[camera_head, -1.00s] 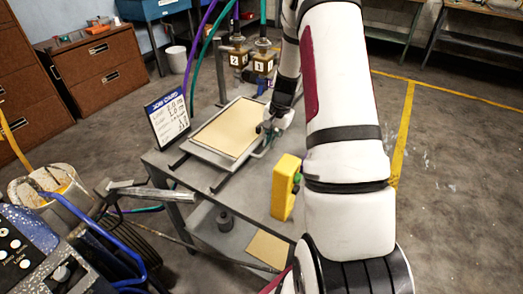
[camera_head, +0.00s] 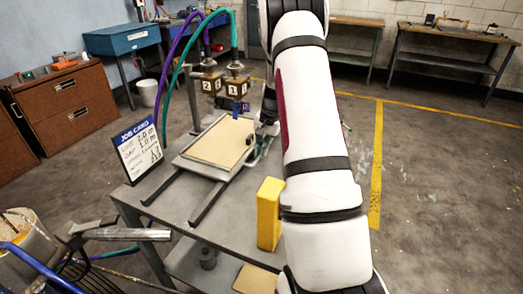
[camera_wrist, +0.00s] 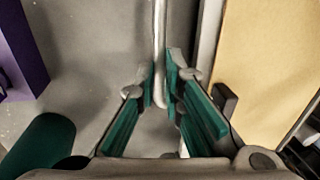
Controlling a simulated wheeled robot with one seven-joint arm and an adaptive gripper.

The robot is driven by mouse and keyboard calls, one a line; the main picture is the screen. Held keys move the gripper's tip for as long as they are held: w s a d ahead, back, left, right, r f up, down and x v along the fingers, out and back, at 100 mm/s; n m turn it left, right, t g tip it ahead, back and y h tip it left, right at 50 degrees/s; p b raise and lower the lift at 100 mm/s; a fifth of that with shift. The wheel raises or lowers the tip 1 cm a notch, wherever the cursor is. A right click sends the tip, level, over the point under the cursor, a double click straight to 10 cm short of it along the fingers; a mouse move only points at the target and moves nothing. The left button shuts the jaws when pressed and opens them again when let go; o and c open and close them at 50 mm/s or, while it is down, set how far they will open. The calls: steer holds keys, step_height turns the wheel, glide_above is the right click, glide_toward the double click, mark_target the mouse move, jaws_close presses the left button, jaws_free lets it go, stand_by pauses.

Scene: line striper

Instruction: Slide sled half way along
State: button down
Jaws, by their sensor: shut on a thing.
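The sled (camera_head: 183,162) is a grey tray carrying a flat tan board (camera_head: 212,142), sitting on two dark rails (camera_head: 205,202) on the grey metal table. Its far end lies near the hoppers marked 2 (camera_head: 208,82) and 1 (camera_head: 238,86); bare rail shows at the near end. My gripper (camera_wrist: 160,85) is shut on a thin pale metal handle bar (camera_wrist: 160,40) beside the sled's right edge. The board also shows at right in the wrist view (camera_wrist: 270,60). In the head view my arm partly hides the gripper.
A yellow block (camera_head: 269,213) stands at the table's right edge, close beside my arm. A job card (camera_head: 138,147) stands to the left of the sled. Purple and green hoses (camera_head: 167,80) run to the hoppers. Bare tabletop (camera_head: 165,205) shows around the rails.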

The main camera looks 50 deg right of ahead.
steer(key=c, duration=1.7)
jaws_free()
steer(key=r, duration=0.4)
steer(key=s+r, duration=0.1)
steer(key=r, duration=0.2)
steer(key=s+r, duration=0.1)
steer(key=r, duration=0.3)
steer(key=shift+d+r, duration=0.35)
steer(key=shift+s, duration=0.15)
